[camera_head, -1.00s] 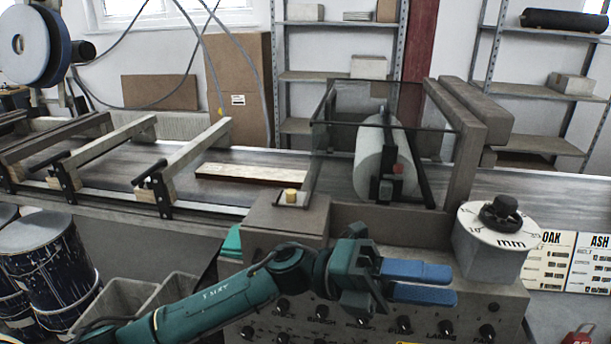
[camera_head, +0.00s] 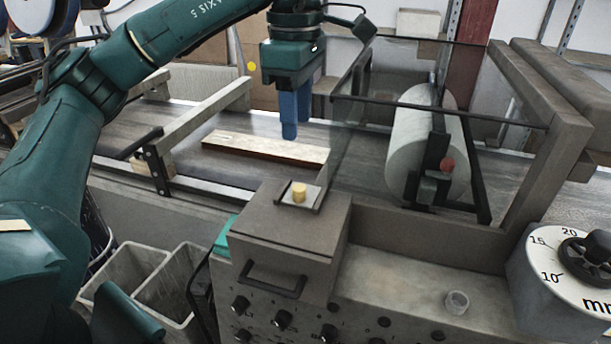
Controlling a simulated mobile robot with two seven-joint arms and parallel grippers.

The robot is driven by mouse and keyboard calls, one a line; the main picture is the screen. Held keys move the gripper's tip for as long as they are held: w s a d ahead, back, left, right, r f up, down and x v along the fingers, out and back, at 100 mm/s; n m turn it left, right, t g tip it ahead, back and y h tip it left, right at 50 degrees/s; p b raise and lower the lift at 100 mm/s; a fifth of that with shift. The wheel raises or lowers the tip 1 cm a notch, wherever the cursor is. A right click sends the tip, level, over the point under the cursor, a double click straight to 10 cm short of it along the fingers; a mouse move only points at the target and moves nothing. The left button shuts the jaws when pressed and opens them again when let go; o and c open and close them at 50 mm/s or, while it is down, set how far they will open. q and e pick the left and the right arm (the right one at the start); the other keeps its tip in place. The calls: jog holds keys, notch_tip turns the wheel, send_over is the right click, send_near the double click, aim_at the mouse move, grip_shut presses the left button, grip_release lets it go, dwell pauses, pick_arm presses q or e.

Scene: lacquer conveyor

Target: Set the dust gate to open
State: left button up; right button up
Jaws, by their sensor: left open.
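No part carries a readable dust gate label. My left gripper (camera_head: 290,134) points down, with blue fingers, and looks empty. In the picture it is above the knob, in front of the conveyor; its exact depth is hard to judge. The fingers are open, seen nearly edge-on, one partly overlapping the other. My right gripper is out of view.
A board (camera_head: 262,146) lies on the conveyor. A transparent guard (camera_head: 432,75) encloses a pale roller (camera_head: 420,150) on the right. A thickness dial (camera_head: 560,270) stands at far right. Control knobs line the front panel. Grey bins (camera_head: 135,272) stand at lower left.

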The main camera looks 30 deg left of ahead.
pick_arm(q)
jog(key=b, duration=0.3)
send_over(298, 187)
notch_tip(298, 187, down, 8)
jog(key=shift+f, duration=0.2)
jog(key=shift+f+p, duration=0.4)
jog(key=shift+f, duration=1.75)
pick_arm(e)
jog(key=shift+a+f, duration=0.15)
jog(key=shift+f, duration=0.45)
pick_arm(q)
jog(key=shift+c, duration=0.5)
grip_shut()
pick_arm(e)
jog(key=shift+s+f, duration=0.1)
